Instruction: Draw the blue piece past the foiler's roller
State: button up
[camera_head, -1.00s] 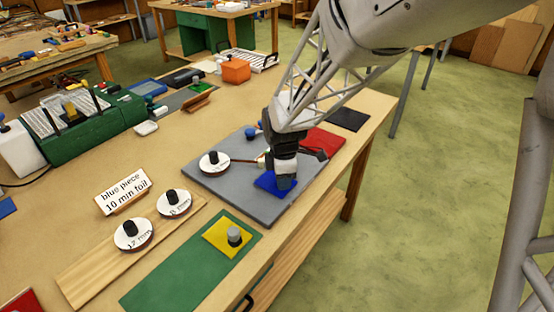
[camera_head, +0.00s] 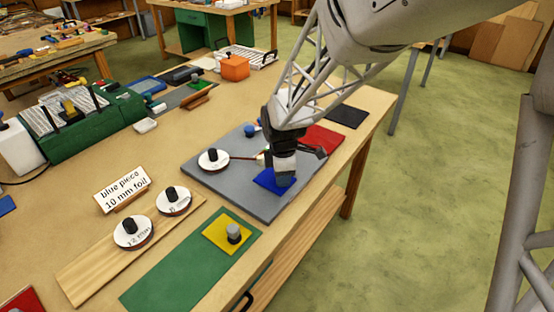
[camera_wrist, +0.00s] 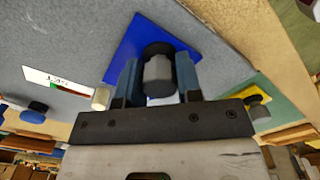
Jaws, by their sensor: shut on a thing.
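The blue piece (camera_head: 272,181) lies flat on the grey board, near its front edge. In the wrist view the blue piece (camera_wrist: 137,36) shows with a grey and black knob (camera_wrist: 158,75) standing on it. My gripper (camera_head: 284,178) is over the piece, and in the wrist view its two fingers are shut on the knob. The foiler (camera_head: 213,160) on the grey board has a white spool with a black knob, and a thin copper-coloured strip runs from it toward my gripper. The roller (camera_wrist: 102,97) looks like the small cream cylinder beside my fingers; the gripper partly hides it in the head view.
Two spools (camera_head: 132,232) sit on a wooden strip. A yellow piece with a knob (camera_head: 228,234) lies on a green mat (camera_head: 190,267). A sign (camera_head: 122,189) reads "blue piece 10 mm foil".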

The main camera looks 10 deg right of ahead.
jog(key=shift+w+a, duration=0.6)
jog(key=shift+a, duration=0.05)
dwell(1.1)
jog(key=shift+w+d, duration=1.05)
jog(key=shift+d, duration=0.15)
dwell(0.7)
jog(key=shift+w+d, duration=1)
jog(key=shift+w, duration=0.2)
dwell(0.9)
jog(key=shift+s+a, duration=1.1)
jog(key=shift+s, duration=0.15)
dwell(1.0)
